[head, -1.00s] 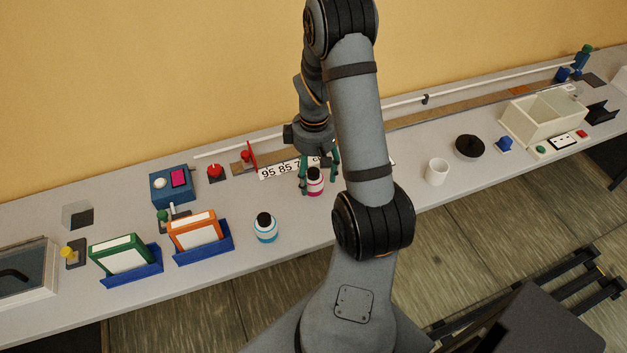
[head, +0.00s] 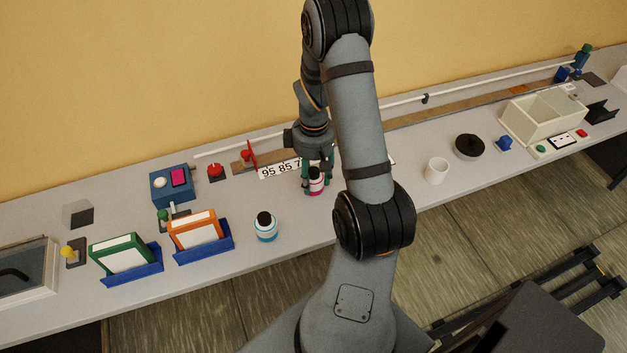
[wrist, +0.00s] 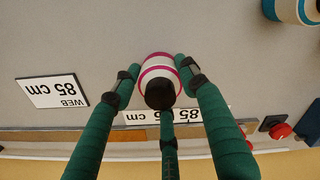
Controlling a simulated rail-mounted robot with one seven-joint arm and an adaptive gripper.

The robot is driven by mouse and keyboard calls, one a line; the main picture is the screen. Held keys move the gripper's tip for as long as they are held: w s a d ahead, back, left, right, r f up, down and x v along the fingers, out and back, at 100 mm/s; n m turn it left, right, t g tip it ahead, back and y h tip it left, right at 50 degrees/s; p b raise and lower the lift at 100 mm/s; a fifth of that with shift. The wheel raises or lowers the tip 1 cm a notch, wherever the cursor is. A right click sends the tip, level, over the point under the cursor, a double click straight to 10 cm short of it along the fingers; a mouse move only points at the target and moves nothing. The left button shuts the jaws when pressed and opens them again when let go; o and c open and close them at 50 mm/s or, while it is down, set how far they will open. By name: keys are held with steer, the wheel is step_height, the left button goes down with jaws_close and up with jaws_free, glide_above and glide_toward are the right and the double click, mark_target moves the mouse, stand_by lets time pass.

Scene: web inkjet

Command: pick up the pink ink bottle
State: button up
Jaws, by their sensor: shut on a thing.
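The pink ink bottle (head: 316,184) is white with pink bands and a black cap. It stands on the bench in the head view, partly covered by the fingers. In the wrist view the same bottle (wrist: 158,78) sits between the green fingers, its black cap toward the camera. My gripper (head: 314,178) is lowered around the bottle from above and shut on it. In the wrist view the fingertips (wrist: 158,72) are at both sides of the bottle, with a third finger behind the cap. I cannot see any gap under the bottle.
A blue-banded ink bottle (head: 265,227) stands to the left on the bench. A white number strip (head: 280,169) lies behind the pink bottle. A white cup (head: 436,171) and a black round object (head: 469,147) stand to the right. Orange (head: 197,232) and green (head: 125,255) boxes stand further left.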

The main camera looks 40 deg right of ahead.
steer(key=c, duration=0.5)
steer(key=shift+o, duration=0.2)
